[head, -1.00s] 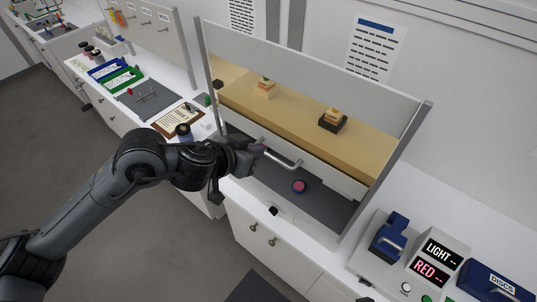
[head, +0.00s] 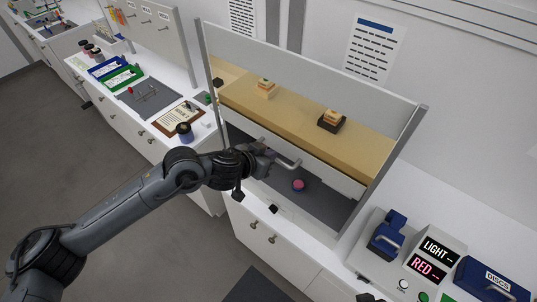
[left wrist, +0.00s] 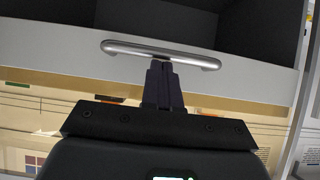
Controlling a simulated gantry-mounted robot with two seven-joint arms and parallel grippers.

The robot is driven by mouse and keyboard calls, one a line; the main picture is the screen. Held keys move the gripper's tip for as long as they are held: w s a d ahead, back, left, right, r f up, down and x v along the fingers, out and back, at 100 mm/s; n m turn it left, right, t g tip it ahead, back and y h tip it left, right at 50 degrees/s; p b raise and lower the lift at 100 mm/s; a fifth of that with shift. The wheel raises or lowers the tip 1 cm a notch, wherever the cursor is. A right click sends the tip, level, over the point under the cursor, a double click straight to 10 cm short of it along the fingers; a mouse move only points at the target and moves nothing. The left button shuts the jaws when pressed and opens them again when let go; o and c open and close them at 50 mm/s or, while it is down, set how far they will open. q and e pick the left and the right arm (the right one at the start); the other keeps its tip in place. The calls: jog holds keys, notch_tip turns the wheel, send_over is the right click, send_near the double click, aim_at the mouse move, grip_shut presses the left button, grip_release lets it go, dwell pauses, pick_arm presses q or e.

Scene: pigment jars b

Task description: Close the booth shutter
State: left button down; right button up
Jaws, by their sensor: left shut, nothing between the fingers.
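The booth shutter is a pale panel whose white lower rail (head: 325,174) carries a silver bar handle (head: 291,163). The rail stands above the booth floor, leaving a dark opening below it. The handle also shows in the left wrist view (left wrist: 160,54), across the top middle. My left gripper (head: 268,151) is at the handle's left part in the head view. In the left wrist view its fingers (left wrist: 162,66) are together and empty, with the tips at the handle's middle. I cannot tell whether they touch it. My right gripper is not in view.
A pink-topped jar (head: 298,184) stands on the dark booth floor (head: 318,205) under the rail. Small block stacks (head: 331,121) stand on the tan surface (head: 290,115). A dark jar (head: 184,132) and clipboard are left; a light panel (head: 431,257) and blue case are right.

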pick_arm(q)
jog(key=shift+f, duration=0.1)
notch_tip(320, 180, down, 28)
jog(key=b, duration=1.3)
jog(key=shift+b, duration=0.3)
